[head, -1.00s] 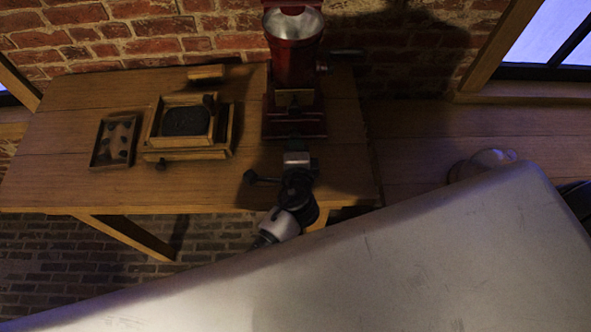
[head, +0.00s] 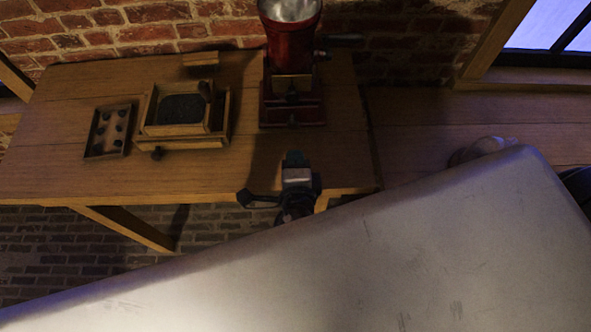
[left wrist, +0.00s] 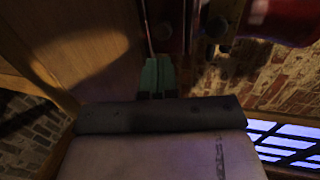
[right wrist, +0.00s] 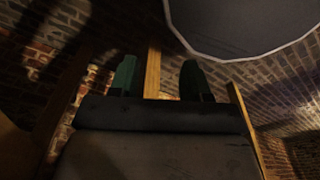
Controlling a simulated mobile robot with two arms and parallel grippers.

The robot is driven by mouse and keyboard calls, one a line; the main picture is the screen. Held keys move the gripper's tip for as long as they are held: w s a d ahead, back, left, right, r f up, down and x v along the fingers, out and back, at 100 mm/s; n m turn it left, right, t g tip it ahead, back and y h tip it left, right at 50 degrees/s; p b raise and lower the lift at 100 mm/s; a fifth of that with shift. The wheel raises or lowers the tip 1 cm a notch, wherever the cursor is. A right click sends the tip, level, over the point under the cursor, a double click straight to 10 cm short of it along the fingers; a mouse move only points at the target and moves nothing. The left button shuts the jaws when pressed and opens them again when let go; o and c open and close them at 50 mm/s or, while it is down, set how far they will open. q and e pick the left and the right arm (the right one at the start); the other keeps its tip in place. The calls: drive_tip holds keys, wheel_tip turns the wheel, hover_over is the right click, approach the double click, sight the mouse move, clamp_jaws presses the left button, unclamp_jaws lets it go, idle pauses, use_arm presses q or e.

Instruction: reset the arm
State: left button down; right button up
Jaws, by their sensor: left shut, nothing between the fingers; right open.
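My left gripper (head: 295,158) is over the front edge of the wooden table in the head view, in front of the red machine (head: 291,60) and apart from it. Its green fingertips (left wrist: 157,76) are together with nothing between them in the left wrist view. My right gripper (right wrist: 156,78) shows only in the right wrist view. Its two green fingers stand apart with nothing between them, in front of a brick wall and a wooden post.
The wooden table (head: 60,170) holds a small tray (head: 110,131) with several dark round pieces and a wooden box (head: 183,130) with a dark top. The red machine stands at the table's back right. A window (head: 545,35) is at the upper right.

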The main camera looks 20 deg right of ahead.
use_arm(q)
drive_tip(key=shift+v, duration=1.1)
drive_tip(key=shift+s, duration=0.3)
use_arm(e)
drive_tip(key=shift+s+d+f, duration=0.2)
drive_tip(key=shift+s, duration=0.15)
drive_tip(key=shift+s+d+f, duration=0.15)
drive_tip(key=shift+s, duration=0.2)
